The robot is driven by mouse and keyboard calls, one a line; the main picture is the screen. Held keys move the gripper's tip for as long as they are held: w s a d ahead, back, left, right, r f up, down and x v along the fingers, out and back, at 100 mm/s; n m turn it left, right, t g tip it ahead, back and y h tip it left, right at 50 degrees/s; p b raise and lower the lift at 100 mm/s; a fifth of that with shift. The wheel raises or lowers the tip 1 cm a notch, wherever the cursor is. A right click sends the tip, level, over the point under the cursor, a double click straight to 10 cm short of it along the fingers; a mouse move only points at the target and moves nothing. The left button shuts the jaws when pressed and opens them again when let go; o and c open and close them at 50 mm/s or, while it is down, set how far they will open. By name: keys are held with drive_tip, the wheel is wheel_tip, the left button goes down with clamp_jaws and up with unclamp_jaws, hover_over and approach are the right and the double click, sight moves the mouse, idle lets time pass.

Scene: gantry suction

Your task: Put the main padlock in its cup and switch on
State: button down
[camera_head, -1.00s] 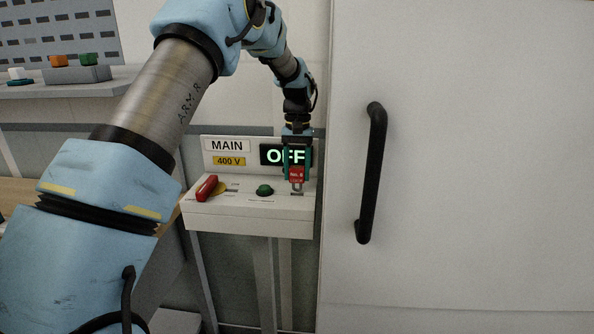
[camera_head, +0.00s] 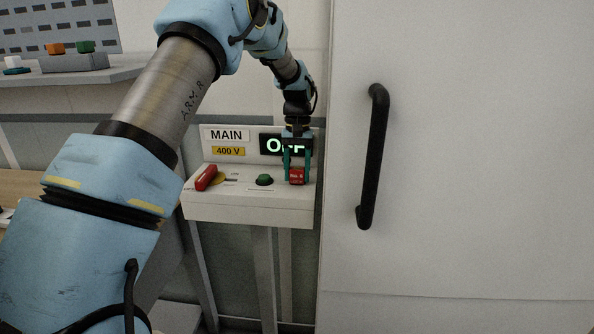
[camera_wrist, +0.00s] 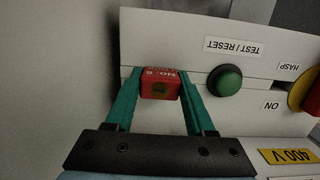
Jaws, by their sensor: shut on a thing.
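My gripper (camera_head: 297,172) is shut on a red padlock (camera_head: 297,177) marked "No. 6", at the right end of the white MAIN panel (camera_head: 245,208). In the wrist view the padlock (camera_wrist: 160,84) sits between the two green fingers. Its shackle is hidden now, and I cannot tell whether it touches the panel. The red switch handle (camera_head: 206,177) on its yellow base (camera_head: 219,178) is at the panel's left. A green button (camera_head: 264,180) labelled TEST / RESET is left of the padlock. The display (camera_head: 272,145) reads OFF, partly covered by my gripper. I cannot make out a cup.
A grey cabinet door with a black vertical handle (camera_head: 374,155) stands close to the right of the panel. A shelf (camera_head: 80,82) at the upper left bears a box with orange and green buttons (camera_head: 72,62).

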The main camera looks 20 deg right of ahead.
drive_tip(key=shift+c, duration=0.8)
unclamp_jaws()
drive_tip(key=r+b, duration=0.1)
drive_tip(key=r, duration=0.2)
drive_tip(key=r+b, duration=0.1)
drive_tip(key=r, duration=0.3)
drive_tip(key=w+r+b, duration=0.1)
drive_tip(key=r, duration=0.2)
drive_tip(key=shift+w+d+r, duration=0.1)
drive_tip(key=shift+d+r, duration=0.25)
drive_tip(key=shift+c, duration=0.2)
